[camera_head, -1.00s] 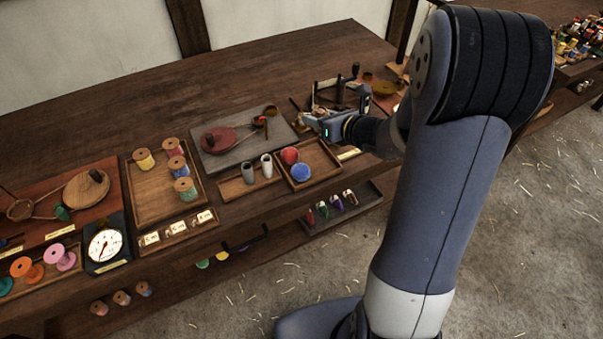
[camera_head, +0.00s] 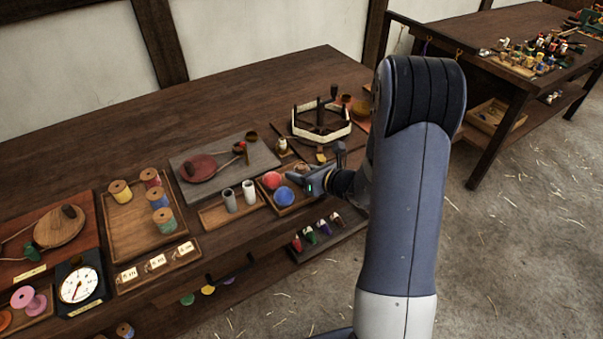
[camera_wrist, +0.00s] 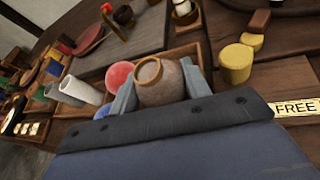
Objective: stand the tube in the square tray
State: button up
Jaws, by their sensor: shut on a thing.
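My gripper (camera_wrist: 155,84) is shut on a brownish tube (camera_wrist: 158,85), its round top facing the wrist camera. In the head view my gripper (camera_head: 292,176) is at the back right of the square tray (camera_head: 283,213). The tray's rim (camera_wrist: 190,50) shows just beyond the tube in the wrist view. A red ball (camera_head: 271,180) and a blue ball (camera_head: 284,195) are in the tray. The red ball (camera_wrist: 119,74) is close left of the tube in the wrist view. The tube's lower end is hidden, so I cannot tell whether it touches the tray floor.
Two pale tubes (camera_head: 229,200) (camera_head: 249,192) stand in a narrow tray left of the square tray. A grey board with a red disc (camera_head: 200,168) lies behind. A white-framed winder (camera_head: 321,122) stands behind my gripper. Yellow pieces (camera_wrist: 236,62) and a FREE label (camera_wrist: 297,107) are at right.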

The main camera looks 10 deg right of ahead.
jog(key=shift+s+f+b, duration=0.3)
jog(key=shift+f+b, duration=0.45)
jog(key=shift+b, duration=0.05)
jog(key=o, duration=0.7)
jog(key=shift+f, duration=0.1)
jog(key=shift+w+r+p, duration=0.1)
jog(key=shift+r+p, duration=0.55)
jog(key=shift+p, duration=0.15)
jog(key=v, duration=1.2)
jog(key=shift+w+r, duration=0.15)
jog(key=shift+w, duration=0.1)
